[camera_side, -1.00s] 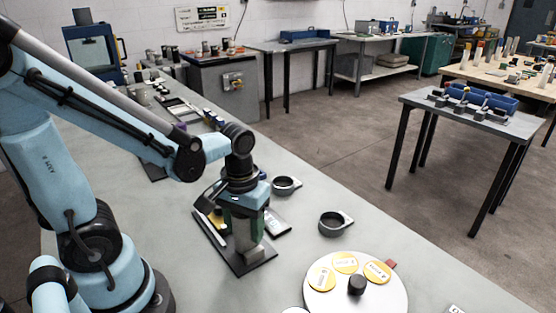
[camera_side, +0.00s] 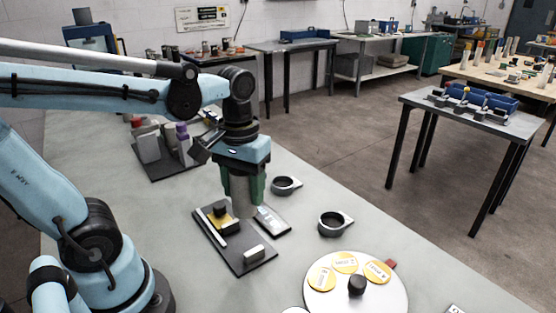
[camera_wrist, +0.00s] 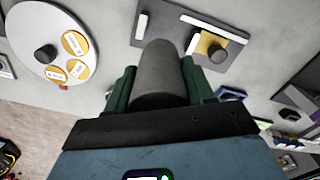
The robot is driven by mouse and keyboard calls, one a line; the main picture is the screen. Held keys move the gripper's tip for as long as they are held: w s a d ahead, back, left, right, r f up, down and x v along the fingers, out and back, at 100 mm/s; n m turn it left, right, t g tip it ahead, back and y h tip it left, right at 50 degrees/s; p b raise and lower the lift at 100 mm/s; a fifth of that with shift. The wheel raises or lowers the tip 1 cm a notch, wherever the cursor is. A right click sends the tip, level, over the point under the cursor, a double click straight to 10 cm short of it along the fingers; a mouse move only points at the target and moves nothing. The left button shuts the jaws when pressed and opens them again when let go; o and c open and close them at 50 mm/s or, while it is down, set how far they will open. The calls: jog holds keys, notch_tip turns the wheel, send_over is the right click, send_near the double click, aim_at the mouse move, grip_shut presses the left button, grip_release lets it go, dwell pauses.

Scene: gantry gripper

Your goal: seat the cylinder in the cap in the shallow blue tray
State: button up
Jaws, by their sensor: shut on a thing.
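My gripper (camera_side: 243,200) has green fingers shut on a grey cylinder, which hangs upright above the black base plate (camera_side: 238,262), apart from it. The wrist view shows the cylinder (camera_wrist: 160,75) large between the green fingers (camera_wrist: 158,92). I cannot make out with certainty a shallow blue tray with a cap in it. A dark blue piece (camera_wrist: 230,94) shows partly beside the fingers in the wrist view; I cannot tell what it is.
Two grey rings with lugs (camera_side: 285,186) (camera_side: 334,224) lie to the right. A round white disc (camera_side: 358,296) with yellow labels stands in front. Another fixture (camera_side: 165,160) is behind.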

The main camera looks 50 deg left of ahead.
jog(key=w+a+r, duration=0.2)
jog(key=w+a, duration=1.1)
jog(key=shift+s+a+f, duration=0.15)
jog(key=shift+a+f, duration=1.7)
jog(key=shift+s+a+f, duration=0.15)
jog(key=shift+a+f, duration=1.65)
jog(key=shift+a, duration=0.05)
jog(key=shift+s+a+f, duration=0.15)
jog(key=shift+a+f, duration=1.7)
jog(key=shift+f, duration=0.15)
jog(key=o, duration=1.4)
